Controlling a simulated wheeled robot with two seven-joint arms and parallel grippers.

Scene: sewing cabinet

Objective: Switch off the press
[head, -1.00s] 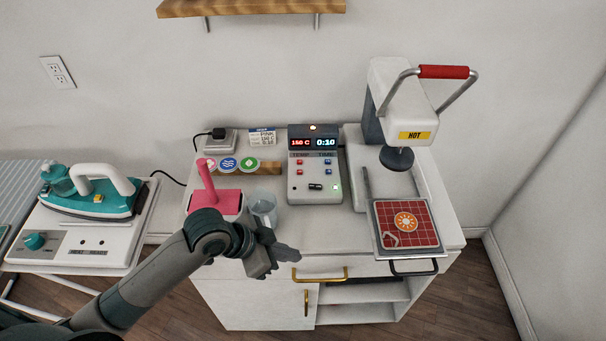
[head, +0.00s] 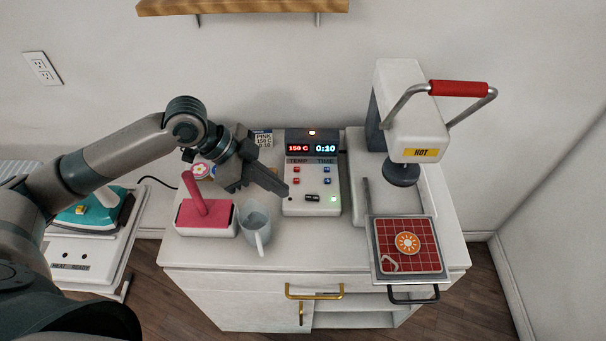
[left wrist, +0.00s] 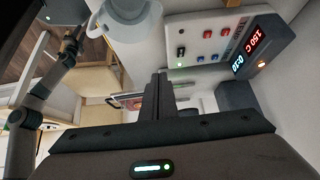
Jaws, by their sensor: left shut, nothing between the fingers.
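The press (head: 405,110) stands at the right of the cabinet top, its red handle raised, with a yellow HOT label. Its control box (head: 312,172) stands left of it. The box display reads 150 C and 0:10, and an orange lamp on top is lit. A black rocker switch (head: 312,198) sits low on the box beside a lit green lamp (head: 333,198). The switch also shows in the left wrist view (left wrist: 181,52). My left gripper (head: 286,192) is shut and empty, its tips just left of the box's lower front.
A grey pitcher (head: 257,230) and a pink-handled tool on a block (head: 205,218) stand just below my left gripper. A red gridded pad (head: 408,244) with an orange sun patch lies on the pulled-out tray at right. A teal iron (head: 88,211) is at left.

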